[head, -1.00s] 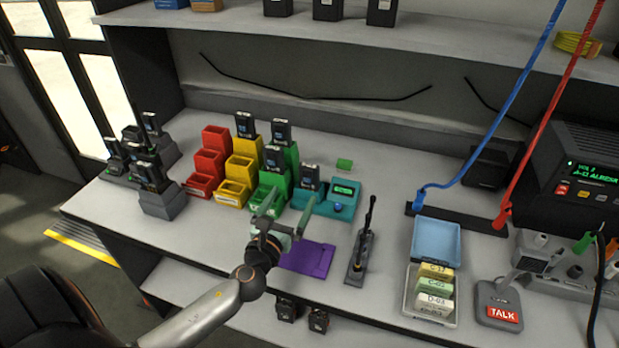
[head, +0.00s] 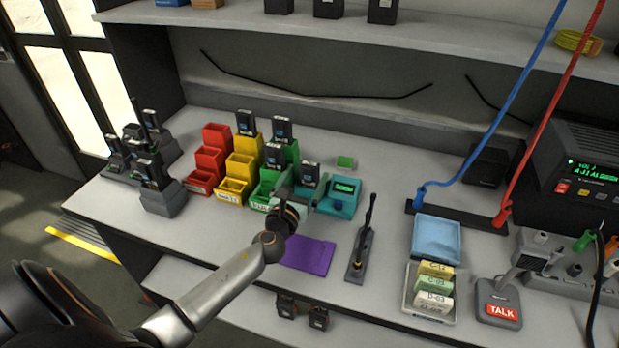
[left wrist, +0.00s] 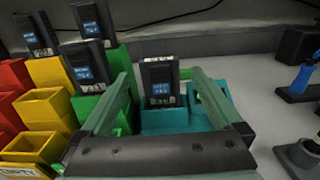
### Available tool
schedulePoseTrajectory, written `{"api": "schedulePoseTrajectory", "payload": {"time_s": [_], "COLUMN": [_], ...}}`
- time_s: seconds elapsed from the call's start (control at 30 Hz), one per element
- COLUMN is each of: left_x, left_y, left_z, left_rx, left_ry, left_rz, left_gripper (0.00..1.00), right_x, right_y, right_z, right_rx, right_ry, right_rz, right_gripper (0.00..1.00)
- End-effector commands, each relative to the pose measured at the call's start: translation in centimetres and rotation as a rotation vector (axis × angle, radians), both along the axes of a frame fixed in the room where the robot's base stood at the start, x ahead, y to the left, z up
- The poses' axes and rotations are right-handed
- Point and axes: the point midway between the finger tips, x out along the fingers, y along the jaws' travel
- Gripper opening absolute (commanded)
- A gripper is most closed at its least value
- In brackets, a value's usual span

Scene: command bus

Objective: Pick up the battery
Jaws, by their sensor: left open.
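A black battery (head: 309,172) with a blue label stands upright in the teal tester (head: 343,202), which has a small green display. In the left wrist view the battery (left wrist: 160,82) stands ahead, between the two green fingers. My left gripper (head: 303,192) is open just in front of it, its fingers (left wrist: 160,78) spread with a gap on either side; contact is not visible. Other black batteries stand in the yellow bins (head: 245,122) and green bins (head: 273,155). My right gripper is out of view.
Red bins (head: 208,160) and dark radio chargers (head: 160,205) stand to the left. A shelf (head: 340,38) overhangs the back.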

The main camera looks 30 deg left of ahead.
Motion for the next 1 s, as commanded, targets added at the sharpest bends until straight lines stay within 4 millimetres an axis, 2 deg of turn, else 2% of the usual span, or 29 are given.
{"api": "schedulePoseTrajectory", "payload": {"time_s": [0.07, 0.87, 0.9, 1.0], "left_x": [-0.02, -0.04, -0.03, -0.03], "left_y": [-0.01, -0.01, 0.0, 0.0], "left_z": [0.0, 0.0, 0.06, 0.06], "left_rx": [-0.001, -0.001, 0.0, 0.0], "left_ry": [0.0, 0.0, -0.001, -0.001], "left_rz": [0.0, 0.0, 0.0, 0.0], "left_gripper": [0.93, 0.03, 0.0, 0.0], "right_x": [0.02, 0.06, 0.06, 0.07], "right_y": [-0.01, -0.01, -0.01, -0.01], "right_z": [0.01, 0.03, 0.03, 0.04], "right_rx": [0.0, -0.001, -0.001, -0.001], "right_ry": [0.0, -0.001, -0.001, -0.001], "right_rz": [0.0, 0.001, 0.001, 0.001], "right_gripper": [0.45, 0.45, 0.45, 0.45]}}
